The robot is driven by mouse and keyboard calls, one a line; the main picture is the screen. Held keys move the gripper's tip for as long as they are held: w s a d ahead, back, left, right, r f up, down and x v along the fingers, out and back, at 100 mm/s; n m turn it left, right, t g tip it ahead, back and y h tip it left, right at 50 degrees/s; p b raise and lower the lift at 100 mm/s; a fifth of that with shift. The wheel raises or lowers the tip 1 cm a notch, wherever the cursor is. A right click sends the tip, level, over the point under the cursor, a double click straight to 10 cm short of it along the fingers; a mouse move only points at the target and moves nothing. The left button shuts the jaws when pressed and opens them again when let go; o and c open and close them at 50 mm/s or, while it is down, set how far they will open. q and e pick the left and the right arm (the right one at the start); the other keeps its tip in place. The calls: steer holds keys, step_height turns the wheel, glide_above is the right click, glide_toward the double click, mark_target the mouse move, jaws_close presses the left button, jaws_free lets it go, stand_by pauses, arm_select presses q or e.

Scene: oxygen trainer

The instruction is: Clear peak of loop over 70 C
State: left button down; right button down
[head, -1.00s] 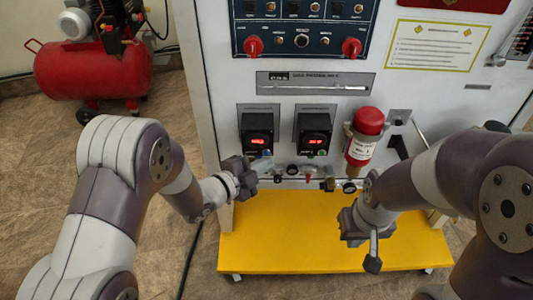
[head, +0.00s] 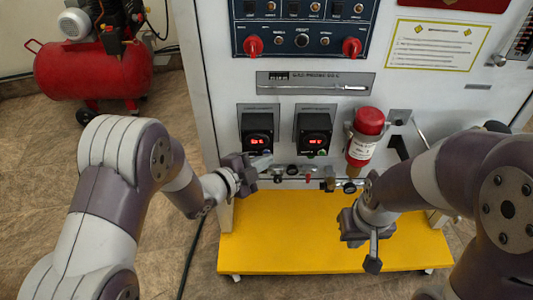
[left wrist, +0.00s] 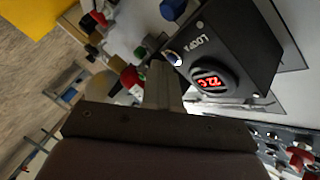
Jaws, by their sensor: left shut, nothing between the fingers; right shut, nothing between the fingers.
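The left black loop controller (head: 257,131) is on the white panel, with a lit red display. In the left wrist view a black controller (left wrist: 232,50) marked LOOP has a red display (left wrist: 209,82) that seems to read 72 C. A small round button (left wrist: 172,58) with a blue ring is on its face. My left gripper (head: 265,162) is shut and empty just below the left controller; its fingertips (left wrist: 160,72) are close to the button, but contact cannot be told. My right gripper (head: 373,262) is shut and empty, low over the yellow base.
A second black controller (head: 313,133) stands to the right, then a red-capped cylinder (head: 364,140). Small valves and fittings (head: 292,172) run below. The yellow base (head: 300,240) is clear, and a red compressor tank (head: 95,70) stands at left.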

stand_by(0.4)
arm_select(q)
steer(key=shift+s, duration=0.75)
steer(key=s, duration=0.5)
stand_by(0.4)
